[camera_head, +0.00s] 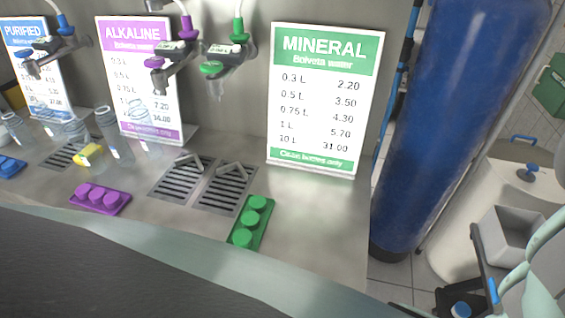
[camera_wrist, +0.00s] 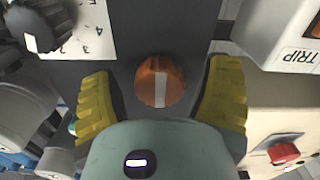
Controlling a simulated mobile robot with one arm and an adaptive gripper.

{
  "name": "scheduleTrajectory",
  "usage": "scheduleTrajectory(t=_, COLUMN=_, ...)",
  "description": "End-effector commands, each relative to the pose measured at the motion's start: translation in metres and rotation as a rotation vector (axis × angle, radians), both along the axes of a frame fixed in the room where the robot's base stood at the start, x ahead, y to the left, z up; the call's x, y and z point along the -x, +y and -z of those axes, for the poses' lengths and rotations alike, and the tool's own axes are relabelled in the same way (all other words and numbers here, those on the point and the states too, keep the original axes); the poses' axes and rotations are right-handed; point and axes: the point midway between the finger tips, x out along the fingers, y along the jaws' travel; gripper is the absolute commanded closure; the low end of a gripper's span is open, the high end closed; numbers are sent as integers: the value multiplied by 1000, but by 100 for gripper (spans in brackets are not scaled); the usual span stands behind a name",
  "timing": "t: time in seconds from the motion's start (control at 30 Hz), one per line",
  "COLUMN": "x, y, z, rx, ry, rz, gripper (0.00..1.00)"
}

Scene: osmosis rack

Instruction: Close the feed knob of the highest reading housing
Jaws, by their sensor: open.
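In the wrist view, an orange round knob (camera_wrist: 147,86) with a white stripe sits on a dark grey panel (camera_wrist: 152,25). The stripe runs roughly up and down in the picture. My gripper (camera_wrist: 160,80) is open, with one yellow finger on each side of the knob and a visible gap on both sides. I cannot tell from these frames whether this is the feed knob. No housings with legible readings show in either view.
A dark knob (camera_wrist: 42,28) on a white numbered plate (camera_wrist: 85,35) is at the upper left. A box marked TRIP (camera_wrist: 285,35) is at the upper right, a red knob (camera_wrist: 284,153) at the lower right. The head view shows a counter (camera_head: 320,235) and a blue tank (camera_head: 450,110).

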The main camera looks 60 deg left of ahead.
Motion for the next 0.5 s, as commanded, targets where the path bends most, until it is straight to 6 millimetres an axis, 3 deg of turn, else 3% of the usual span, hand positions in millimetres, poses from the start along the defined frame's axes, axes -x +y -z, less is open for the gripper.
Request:
scheduleTrajectory(t=0.1, x=-1, y=1, z=0, rx=0, ry=0, rz=-3, gripper=23)
scheduleTrajectory(t=0.5, x=0, y=1, z=0, rx=0, ry=0, rz=-2, gripper=64)
